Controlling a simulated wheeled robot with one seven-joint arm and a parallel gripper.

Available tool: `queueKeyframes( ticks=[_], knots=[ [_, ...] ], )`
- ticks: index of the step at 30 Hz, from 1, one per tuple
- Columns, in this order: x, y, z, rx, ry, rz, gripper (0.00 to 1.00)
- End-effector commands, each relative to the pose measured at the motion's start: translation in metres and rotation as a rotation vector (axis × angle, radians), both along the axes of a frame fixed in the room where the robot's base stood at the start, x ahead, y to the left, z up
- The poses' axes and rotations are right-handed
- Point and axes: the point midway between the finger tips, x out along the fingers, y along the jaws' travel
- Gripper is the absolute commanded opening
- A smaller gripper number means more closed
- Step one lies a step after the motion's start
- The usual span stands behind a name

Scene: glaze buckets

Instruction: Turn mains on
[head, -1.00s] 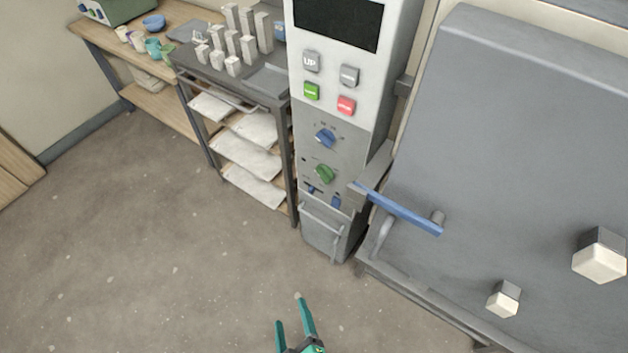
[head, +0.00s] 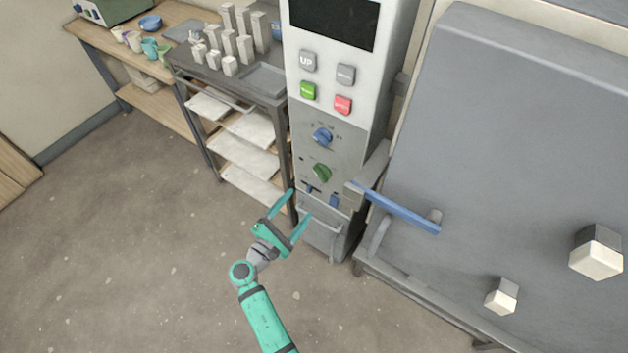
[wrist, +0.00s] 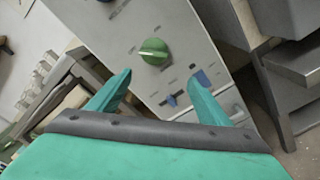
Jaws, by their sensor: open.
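The grey control panel (head: 351,135) stands in the middle of the head view. It carries a blue knob (head: 322,137), a green knob (head: 321,172) below it, and two small blue switches, left (head: 309,187) and right (head: 334,200). Their labels are too small to read. My gripper (head: 300,204) is open and empty in front of the panel's lower part. In the wrist view the green knob (wrist: 154,51) is above and between my fingertips. The two blue switches, left (wrist: 171,100) and right (wrist: 202,78), show between and beside my fingers.
A large grey kiln door with a blue handle (head: 400,209) stands to the right of the panel. A shelf rack (head: 233,88) with white blocks is to the left. Below the panel is a grey box with a handle (head: 322,226). The floor (head: 130,260) at left is clear.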

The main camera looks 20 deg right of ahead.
Motion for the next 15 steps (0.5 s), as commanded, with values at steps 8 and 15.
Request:
queueKeyframes(
  ticks=[8,15],
  knots=[
    [0.016,-0.010,0.016,-0.056,-0.002,-0.031,0.72],
    [0.039,-0.045,0.015,-0.054,-0.001,-0.038,0.72]
  ],
)
